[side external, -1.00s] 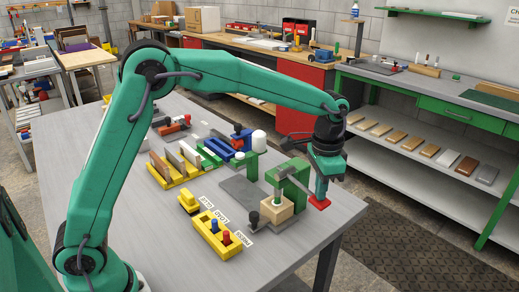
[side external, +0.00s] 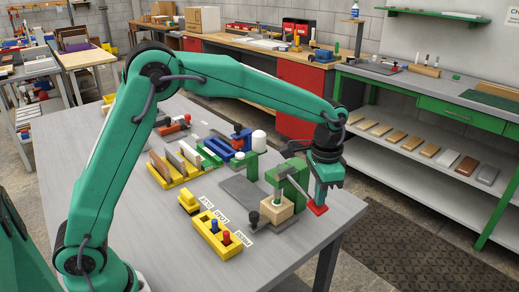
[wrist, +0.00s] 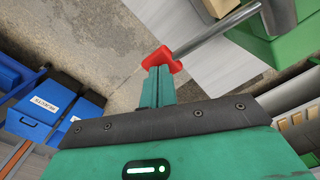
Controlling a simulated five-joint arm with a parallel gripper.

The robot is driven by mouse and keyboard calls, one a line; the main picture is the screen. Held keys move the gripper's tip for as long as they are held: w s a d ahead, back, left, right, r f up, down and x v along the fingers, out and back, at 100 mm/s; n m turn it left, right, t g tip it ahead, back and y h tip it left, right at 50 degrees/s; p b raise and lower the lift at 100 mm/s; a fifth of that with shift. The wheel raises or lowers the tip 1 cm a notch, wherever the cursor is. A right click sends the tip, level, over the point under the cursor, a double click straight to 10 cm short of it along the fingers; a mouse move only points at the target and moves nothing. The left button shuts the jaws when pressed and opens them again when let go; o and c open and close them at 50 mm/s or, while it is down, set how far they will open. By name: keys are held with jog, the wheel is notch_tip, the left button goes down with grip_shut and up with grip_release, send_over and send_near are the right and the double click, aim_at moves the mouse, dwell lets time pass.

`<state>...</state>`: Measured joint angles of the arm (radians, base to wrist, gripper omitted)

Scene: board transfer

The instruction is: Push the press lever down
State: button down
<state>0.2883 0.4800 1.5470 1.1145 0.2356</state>
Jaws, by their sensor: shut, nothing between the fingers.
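The press is a green frame (side external: 293,178) near the front right edge of the grey table, with a wooden block (side external: 275,212) under it. Its lever ends in a red handle (side external: 317,208), which sits low on the press's right side. In the wrist view the red handle (wrist: 161,60) joins a grey rod (wrist: 215,32) that runs up to the right. My gripper (wrist: 157,80) is shut and empty, its fingertips at the red handle, seemingly touching it. In the side view my gripper (side external: 321,193) is just above the handle and hides part of the lever.
A yellow holder (side external: 217,240) with red and blue pegs stands left of the press, beside a small black knob (side external: 253,218). A yellow rack of boards (side external: 175,170) and blue and green fixtures (side external: 220,150) lie farther back. Open floor lies beyond the table's right edge.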

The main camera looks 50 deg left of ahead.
notch_tip(320, 180, up, 10)
dwell(1.5)
dwell(0.3)
jog(key=s+a+r+n+t, duration=0.3)
jog(key=s+a+r, duration=0.2)
jog(key=s+a, duration=0.55)
jog(key=s+a+f+n+t, duration=0.1)
jog(key=s+a+f, duration=0.1)
jog(key=s, duration=0.5)
jog(key=s+a+f+n+t, duration=0.1)
jog(key=s+f+n, duration=0.1)
jog(key=s, duration=0.6)
jog(key=shift+a+f+t, duration=0.3)
jog(key=shift+a+f, duration=0.05)
jog(key=shift+f, duration=0.35)
